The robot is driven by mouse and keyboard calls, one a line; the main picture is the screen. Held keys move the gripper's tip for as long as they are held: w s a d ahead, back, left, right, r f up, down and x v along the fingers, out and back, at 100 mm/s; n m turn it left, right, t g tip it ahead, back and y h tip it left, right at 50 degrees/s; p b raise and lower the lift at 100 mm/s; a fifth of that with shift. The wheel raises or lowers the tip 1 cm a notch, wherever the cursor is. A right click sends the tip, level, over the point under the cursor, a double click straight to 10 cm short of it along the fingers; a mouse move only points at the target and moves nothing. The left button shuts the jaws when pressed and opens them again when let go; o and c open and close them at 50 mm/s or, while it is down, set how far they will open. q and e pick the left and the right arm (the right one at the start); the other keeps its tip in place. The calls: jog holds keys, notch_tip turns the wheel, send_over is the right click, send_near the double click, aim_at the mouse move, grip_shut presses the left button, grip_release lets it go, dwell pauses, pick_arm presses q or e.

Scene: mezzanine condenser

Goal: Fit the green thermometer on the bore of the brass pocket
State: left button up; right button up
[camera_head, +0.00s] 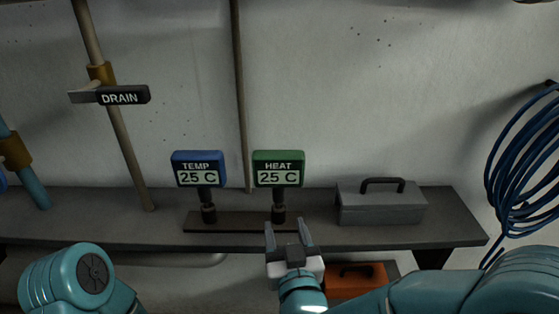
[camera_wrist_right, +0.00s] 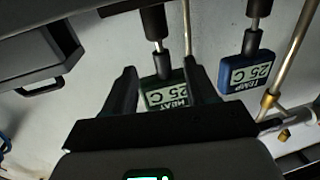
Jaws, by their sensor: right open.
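The green thermometer (camera_head: 278,168), marked HEAT 25 C, stands upright with its dark stem on a low dark stand (camera_head: 240,226) on the shelf. In the right wrist view the green thermometer (camera_wrist_right: 165,94) shows inverted, between the finger outlines. My right gripper (camera_head: 288,230) is open and empty, in front of the stem's foot, and seems apart from it. A brass piece (camera_head: 14,150) is on a teal pipe at the far left, and a brass collar (camera_head: 101,73) is on the DRAIN pipe. I cannot tell which is the pocket; no bore shows. My left gripper is out of view.
A blue TEMP thermometer (camera_head: 198,169) stands close left of the green one. A grey toolbox (camera_head: 381,205) sits on the shelf (camera_head: 100,223) to the right. A DRAIN lever (camera_head: 122,95) juts from its pipe. An orange box (camera_head: 358,278) is below; blue cable (camera_head: 520,170) hangs right.

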aim_at(279, 202)
jog(key=w, duration=0.3)
jog(key=shift+w+a, duration=0.25)
jog(key=shift+a, duration=0.05)
jog(key=w, duration=0.3)
jog(key=w+r+p, duration=0.1)
jog(key=shift+w+a, duration=0.2)
jog(key=shift+a, duration=0.15)
jog(key=shift+w, duration=0.5)
jog(key=c, duration=1)
jog(key=shift+r, duration=0.1)
grip_shut()
jog(key=shift+r, duration=0.1)
